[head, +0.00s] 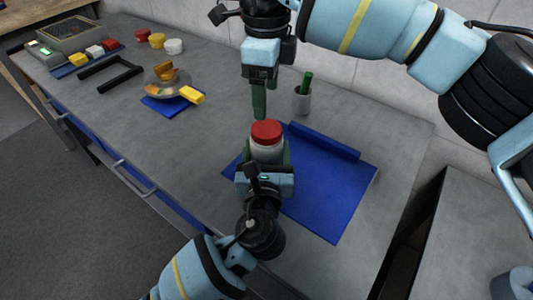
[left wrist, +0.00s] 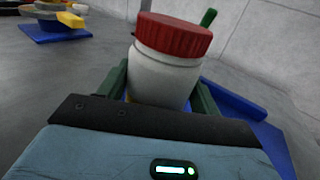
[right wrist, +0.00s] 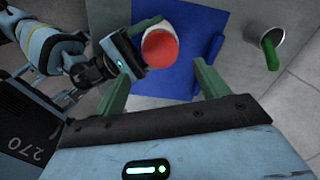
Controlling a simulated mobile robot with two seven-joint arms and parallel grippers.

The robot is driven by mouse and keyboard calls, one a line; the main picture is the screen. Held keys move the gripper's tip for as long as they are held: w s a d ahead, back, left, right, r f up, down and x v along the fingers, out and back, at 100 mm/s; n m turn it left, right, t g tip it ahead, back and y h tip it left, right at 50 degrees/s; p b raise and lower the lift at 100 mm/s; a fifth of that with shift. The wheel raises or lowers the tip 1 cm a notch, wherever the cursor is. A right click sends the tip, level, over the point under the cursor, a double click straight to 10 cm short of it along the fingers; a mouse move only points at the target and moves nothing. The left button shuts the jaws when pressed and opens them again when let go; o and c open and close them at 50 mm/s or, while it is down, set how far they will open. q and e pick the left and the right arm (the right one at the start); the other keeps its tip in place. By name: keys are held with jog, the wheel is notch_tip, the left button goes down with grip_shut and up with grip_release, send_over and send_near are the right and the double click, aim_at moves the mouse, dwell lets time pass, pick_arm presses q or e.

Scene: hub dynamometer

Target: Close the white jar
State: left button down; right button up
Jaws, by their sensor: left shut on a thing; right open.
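The white jar (head: 267,153) stands upright on or just above the blue mat (head: 330,195), with a red lid (head: 266,132) on its top. My left gripper (head: 266,158) is shut around the jar's body, one green finger on each side. In the left wrist view the jar (left wrist: 163,78) fills the space between the fingers and the red lid (left wrist: 173,37) sits on the rim; I cannot tell how tight it is. My right gripper (head: 260,102) is open and empty above the lid. The lid also shows in the right wrist view (right wrist: 160,48), beyond the open fingers.
A grey cup (head: 302,103) with a green stick stands behind the mat, near my right gripper. The mat has a raised roll (head: 323,142) along its back edge. A black frame (head: 105,74), a plate (head: 160,87) and small coloured jars stand at the left.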

aim_at(266, 128)
jog(key=shift+f, duration=0.1)
dwell(0.3)
jog(key=shift+f, duration=3.9)
jog(key=c, duration=1)
jog(key=shift+m, duration=0.9)
jog(key=o, duration=1.2)
jog(key=shift+c, duration=0.2)
jog(key=shift+r, duration=0.1)
notch_tip(266, 128, up, 12)
